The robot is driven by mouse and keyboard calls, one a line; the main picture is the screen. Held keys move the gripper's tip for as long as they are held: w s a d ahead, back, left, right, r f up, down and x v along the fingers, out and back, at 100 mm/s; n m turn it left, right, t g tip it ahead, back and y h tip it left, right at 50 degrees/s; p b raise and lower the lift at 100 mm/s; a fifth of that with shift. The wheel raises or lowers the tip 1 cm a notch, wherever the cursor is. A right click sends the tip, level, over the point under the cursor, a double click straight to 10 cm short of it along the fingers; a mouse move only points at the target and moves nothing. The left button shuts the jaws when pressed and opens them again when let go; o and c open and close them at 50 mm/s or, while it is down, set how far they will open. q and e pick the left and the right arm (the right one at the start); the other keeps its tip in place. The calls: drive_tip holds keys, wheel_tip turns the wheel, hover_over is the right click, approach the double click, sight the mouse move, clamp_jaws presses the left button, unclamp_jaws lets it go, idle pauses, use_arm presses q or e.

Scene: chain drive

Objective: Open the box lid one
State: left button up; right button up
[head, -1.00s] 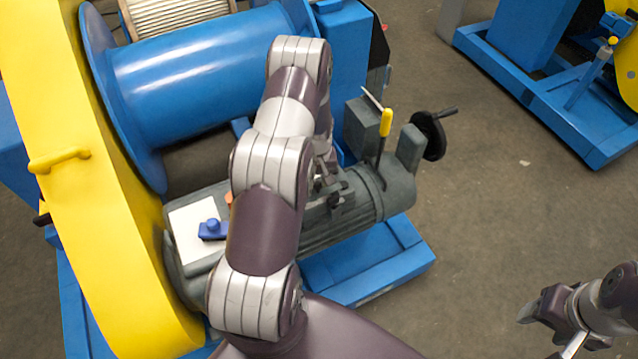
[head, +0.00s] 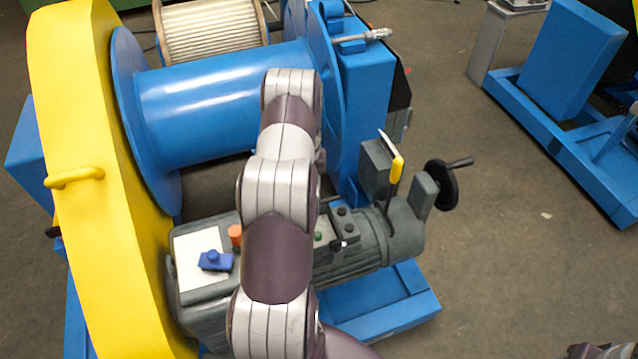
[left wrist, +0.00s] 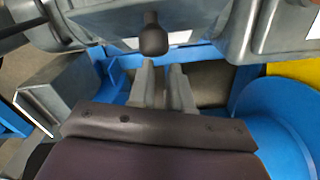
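No part is plainly marked as box lid one, and I cannot tell which cover it is. A grey motor housing (head: 365,252) has a white-topped box (head: 200,262) at its left end, with a blue knob piece (head: 215,261) on top. My left arm crosses in front of the housing and hides its middle and my left gripper in the head view. In the left wrist view my left gripper (left wrist: 162,88) has its two fingers apart with nothing between them, close to a dark round-ended knob (left wrist: 152,38) on the grey housing. My right gripper (head: 600,351) barely shows at the bottom right edge.
A yellow guard (head: 95,215) stands on the left and a blue drum (head: 220,100) lies behind the motor. A yellow-handled lever (head: 397,169) and black handwheel (head: 442,186) stick up at the motor's right end. Open floor (head: 510,270) lies to the right.

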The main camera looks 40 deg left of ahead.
use_arm(q)
drive_tip(key=o, duration=0.5)
drive_tip(key=shift+s+a+r, duration=0.1)
drive_tip(key=shift+s+a, duration=0.05)
wheel_tip(320, 180, up, 13)
drive_tip(key=shift+d, duration=0.25)
